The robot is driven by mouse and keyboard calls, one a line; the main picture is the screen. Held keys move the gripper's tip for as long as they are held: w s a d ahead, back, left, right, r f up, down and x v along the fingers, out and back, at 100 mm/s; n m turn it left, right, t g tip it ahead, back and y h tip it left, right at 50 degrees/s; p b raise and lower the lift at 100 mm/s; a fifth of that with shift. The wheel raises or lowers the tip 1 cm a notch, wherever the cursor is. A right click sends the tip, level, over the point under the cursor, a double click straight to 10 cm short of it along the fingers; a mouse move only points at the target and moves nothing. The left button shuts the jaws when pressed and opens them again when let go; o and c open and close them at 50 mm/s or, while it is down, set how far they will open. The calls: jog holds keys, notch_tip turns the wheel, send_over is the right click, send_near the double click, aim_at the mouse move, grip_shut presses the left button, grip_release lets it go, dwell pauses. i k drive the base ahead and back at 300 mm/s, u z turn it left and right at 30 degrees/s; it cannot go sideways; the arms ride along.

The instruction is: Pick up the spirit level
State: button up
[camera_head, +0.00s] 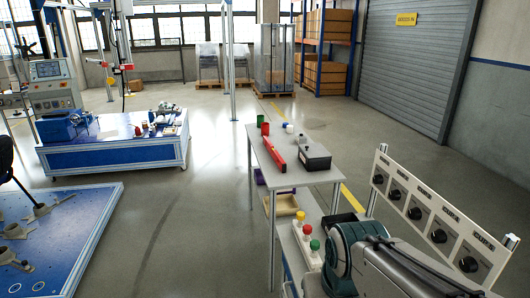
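A long red bar, which looks like the spirit level (274,152), lies on the top of a grey table (308,185) right of the picture's middle. It runs from the back left of the tabletop towards the front edge. Its details are too small to read. Parts of my arm, teal and grey, fill the lower right corner, nearer to the camera than the table. My gripper does not show.
A black box (314,157) stands right of the red bar. A red cup (265,128), a green cup (260,120) and a small white-and-blue item (289,128) stand behind. A knob panel (440,215) rises at the right. Open floor (190,225) lies left of the table.

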aim_at(278, 160)
jog(key=k, duration=1.6)
jog(key=u, duration=0.45)
jog(key=i, duration=6.95)
jog(key=z, duration=1.45)
